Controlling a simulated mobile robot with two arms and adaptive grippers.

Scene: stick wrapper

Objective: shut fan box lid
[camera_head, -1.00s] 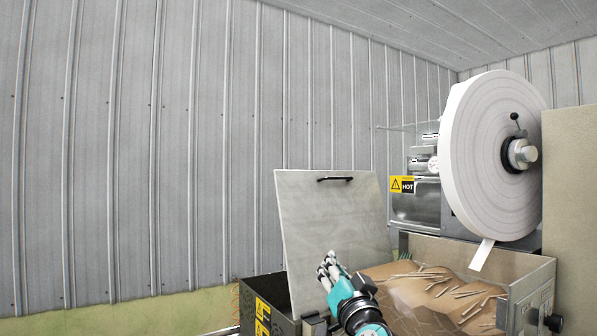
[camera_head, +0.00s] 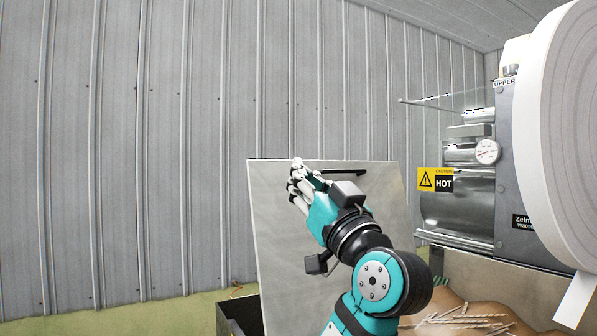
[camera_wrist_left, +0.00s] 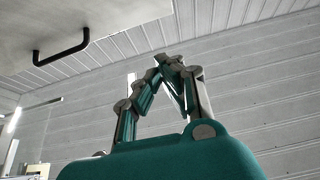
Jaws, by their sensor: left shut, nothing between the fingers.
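The fan box lid (camera_head: 285,235) is a pale grey panel standing open, nearly upright, with a black handle (camera_head: 343,172) near its top edge. Below it, part of the dark fan box (camera_head: 238,315) shows at the bottom of the head view. My left gripper (camera_head: 298,170) is shut and empty, in front of the lid's top edge, just left of the handle. In the left wrist view, the shut fingers (camera_wrist_left: 172,62) point up, and the handle (camera_wrist_left: 62,48) shows at upper left on the lid (camera_wrist_left: 95,15). Contact with the lid cannot be told. My right gripper is not in view.
At right stand a large white paper roll (camera_head: 560,130) and a metal heater with a yellow HOT label (camera_head: 435,181). A bin of sticks (camera_head: 465,315) lies below them. A ribbed metal wall (camera_head: 130,140) is behind. The space left of the lid looks clear.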

